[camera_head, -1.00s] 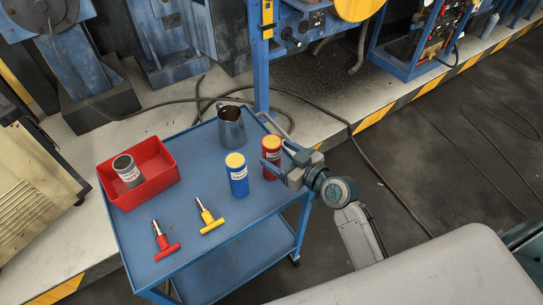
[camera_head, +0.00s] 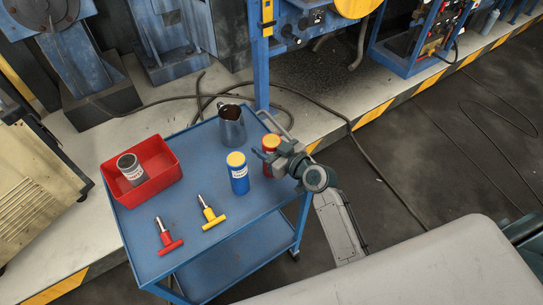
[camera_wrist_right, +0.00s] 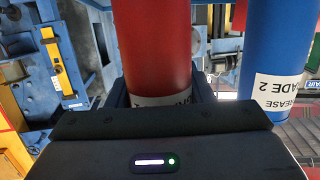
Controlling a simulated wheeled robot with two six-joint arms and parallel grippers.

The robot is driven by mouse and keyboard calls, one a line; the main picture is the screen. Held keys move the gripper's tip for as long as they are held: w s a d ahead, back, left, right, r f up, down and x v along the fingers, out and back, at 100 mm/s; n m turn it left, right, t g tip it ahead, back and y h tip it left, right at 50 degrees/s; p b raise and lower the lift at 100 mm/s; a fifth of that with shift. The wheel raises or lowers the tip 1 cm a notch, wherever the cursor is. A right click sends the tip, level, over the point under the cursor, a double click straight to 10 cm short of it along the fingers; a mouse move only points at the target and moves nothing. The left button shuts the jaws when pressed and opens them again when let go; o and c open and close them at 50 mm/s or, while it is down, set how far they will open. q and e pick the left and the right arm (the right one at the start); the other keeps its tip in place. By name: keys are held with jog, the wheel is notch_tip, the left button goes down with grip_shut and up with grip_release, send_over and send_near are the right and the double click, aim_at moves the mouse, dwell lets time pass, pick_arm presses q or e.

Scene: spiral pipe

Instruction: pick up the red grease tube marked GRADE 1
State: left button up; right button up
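The red grease tube (camera_head: 268,168) with a yellow cap stands upright at the right edge of the blue cart top. In the right wrist view the red tube (camera_wrist_right: 155,45) is upside down in the picture, close in front of the palm, its label mostly hidden and its grade unreadable. My right gripper (camera_head: 270,152) reaches in from the right at the tube's upper part. In the wrist view its dark fingers (camera_wrist_right: 163,95) lie on both sides of the tube, apparently still open, with no clear grip. My left gripper is not in view.
A blue tube (camera_head: 239,179), marked GRADE 2 in the wrist view (camera_wrist_right: 275,60), stands just left. A metal jug (camera_head: 231,128) stands behind. A red bin (camera_head: 158,178) holds a grey cylinder (camera_head: 130,168). Red (camera_head: 167,240) and yellow (camera_head: 209,214) T-handled tools lie in front.

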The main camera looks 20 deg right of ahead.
jog(key=shift+c, duration=1.3)
